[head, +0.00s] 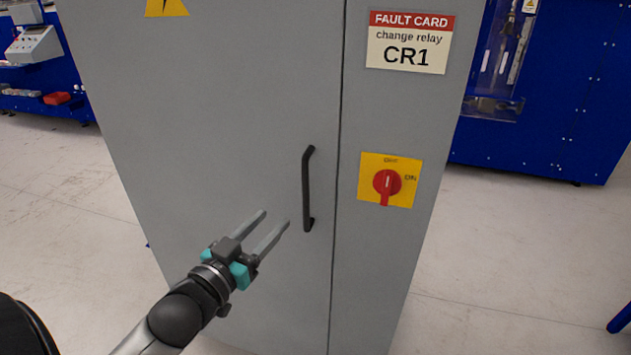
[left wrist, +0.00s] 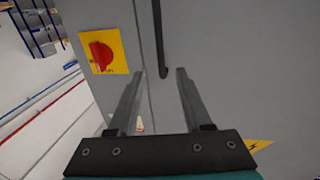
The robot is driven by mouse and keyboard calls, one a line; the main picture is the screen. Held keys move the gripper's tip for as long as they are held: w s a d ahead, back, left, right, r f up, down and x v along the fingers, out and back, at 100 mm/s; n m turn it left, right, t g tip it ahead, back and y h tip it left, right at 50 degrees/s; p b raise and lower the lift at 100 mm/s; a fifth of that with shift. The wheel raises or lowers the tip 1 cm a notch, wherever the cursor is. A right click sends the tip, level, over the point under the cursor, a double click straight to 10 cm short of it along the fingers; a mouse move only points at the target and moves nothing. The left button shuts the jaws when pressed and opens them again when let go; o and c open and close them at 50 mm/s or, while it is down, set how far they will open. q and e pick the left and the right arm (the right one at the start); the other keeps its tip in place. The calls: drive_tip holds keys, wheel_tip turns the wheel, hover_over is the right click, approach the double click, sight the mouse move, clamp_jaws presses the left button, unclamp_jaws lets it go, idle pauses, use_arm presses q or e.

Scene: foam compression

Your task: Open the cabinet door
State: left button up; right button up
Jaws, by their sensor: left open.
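The grey cabinet door (head: 220,120) is shut, with a thin seam along its right edge. A black vertical bar handle (head: 306,190) is fixed on the door near that seam. My left gripper (head: 270,226) is open and empty, in front of the door, left of and a little below the handle in the head view. In the left wrist view the handle (left wrist: 159,45) lies just beyond and between the open fingertips (left wrist: 160,74), apart from them. My right gripper is not in view.
Right of the seam, the cabinet carries a red rotary switch (head: 387,183) on a yellow plate and a fault card (head: 410,42) reading CR1. A blue machine (head: 560,100) stands behind at right. A bench with a control box (head: 34,44) stands at far left. The pale floor (head: 70,190) beside the cabinet is clear.

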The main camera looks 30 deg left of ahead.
sight(304, 187)
use_arm(q)
drive_tip(key=w, duration=1.4)
drive_tip(key=shift+a, duration=0.3)
drive_tip(key=shift+c, duration=0.2)
clamp_jaws()
idle(0.9)
